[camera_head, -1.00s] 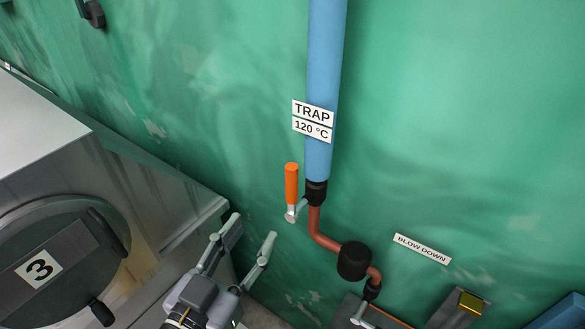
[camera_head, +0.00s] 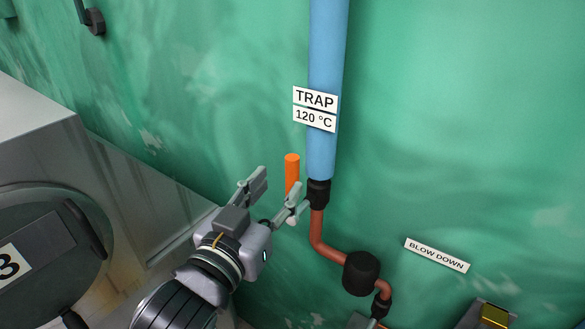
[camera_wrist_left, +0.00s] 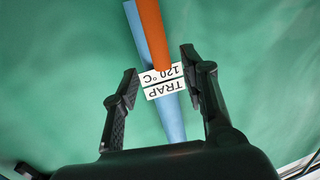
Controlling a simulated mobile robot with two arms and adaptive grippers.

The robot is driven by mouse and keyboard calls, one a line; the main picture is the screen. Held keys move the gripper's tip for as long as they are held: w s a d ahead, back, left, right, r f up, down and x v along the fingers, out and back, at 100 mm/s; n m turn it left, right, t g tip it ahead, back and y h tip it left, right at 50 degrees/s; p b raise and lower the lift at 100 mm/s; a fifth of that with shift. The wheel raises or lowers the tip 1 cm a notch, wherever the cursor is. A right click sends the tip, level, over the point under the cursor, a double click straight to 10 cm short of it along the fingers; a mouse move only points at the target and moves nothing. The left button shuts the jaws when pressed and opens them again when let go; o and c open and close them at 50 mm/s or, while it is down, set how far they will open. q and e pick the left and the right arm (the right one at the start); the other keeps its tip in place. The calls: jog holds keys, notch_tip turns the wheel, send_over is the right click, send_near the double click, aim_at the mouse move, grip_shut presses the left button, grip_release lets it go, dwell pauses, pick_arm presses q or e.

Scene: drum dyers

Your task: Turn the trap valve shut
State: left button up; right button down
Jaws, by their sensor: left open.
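The trap valve's orange lever (camera_head: 292,173) stands upright beside the lower end of the blue pipe (camera_head: 323,150). The pipe carries a label reading TRAP 120 °C (camera_head: 315,108). My left gripper (camera_head: 274,190) is open, with its fingers on either side of the lever in the head view; its right finger overlaps the lever's lower part there. In the left wrist view the orange lever (camera_wrist_left: 151,35) shows at the top, between and beyond the open fingers (camera_wrist_left: 158,78). I cannot tell whether a finger touches it. My right gripper is not in view.
Below the pipe, a red-brown pipe (camera_head: 318,232) bends to a black round fitting (camera_head: 361,273). A BLOW DOWN label (camera_head: 437,255) is on the green wall to the right. A grey drum machine (camera_head: 110,205) stands at left.

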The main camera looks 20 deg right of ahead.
aim_at(289, 169)
pick_arm(q)
jog(key=p+x, duration=0.1)
jog(key=x, duration=0.5)
jog(key=shift+r, duration=0.15)
jog(key=shift+w+d+p, duration=0.3)
jog(key=shift+w+d, duration=0.15)
jog(key=shift+w, duration=0.05)
grip_shut()
